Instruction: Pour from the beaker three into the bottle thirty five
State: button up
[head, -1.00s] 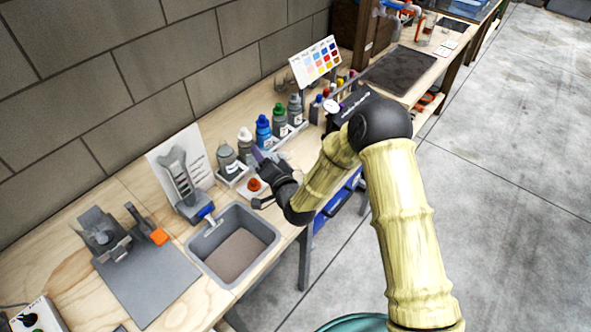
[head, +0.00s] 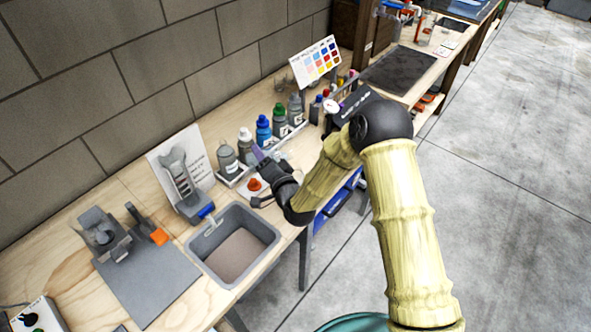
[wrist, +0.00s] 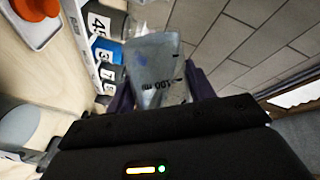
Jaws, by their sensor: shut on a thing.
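My gripper (wrist: 160,90) is shut on a clear beaker (wrist: 158,72) with dark volume markings. In the head view my gripper (head: 262,157) is over the bench's front part, beside the bottle row; the beaker there is small and hard to make out. Numbered bottles stand in a white rack: a grey one (head: 228,160), one with a white cap (head: 246,143), a blue one (head: 263,132), a green-capped one (head: 280,120) and a grey one (head: 295,110). In the wrist view a label (wrist: 98,23) reads 45; I cannot tell which bottle is thirty five. Any liquid in the beaker is unclear.
An orange object (head: 254,184) sits on a white dish close to my gripper. A grey sink (head: 264,218) lies to the left at the bench's front. A wrench-shaped stand (head: 178,172) and a colour chart (head: 315,62) stand along the back.

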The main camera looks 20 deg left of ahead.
jog(key=shift+r, duration=0.15)
dwell(0.3)
jog(key=shift+f+m+t+y+b, duration=0.3)
jog(key=shift+f+m+b, duration=0.25)
jog(key=shift+f+m, duration=0.05)
dwell(0.8)
jog(key=shift+r, duration=0.1)
jog(key=shift+r+n+p, duration=0.3)
jog(key=shift+r+p, duration=0.35)
jog(key=shift+f+n+g+h+b, duration=0.3)
jog(key=shift+f+n+g+h, duration=0.2)
jog(key=shift+f+n, duration=0.3)
notch_tip(320, 180, down, 2)
jog(key=n, duration=0.1)
jog(key=n+h, duration=0.1)
jog(key=shift+w+d+n+g+h, duration=0.1)
jog(key=shift+d+n+g+h, duration=0.05)
jog(key=shift+n+g+h, duration=0.2)
jog(key=shift+w+d, duration=0.1)
jog(key=shift+d, duration=0.05)
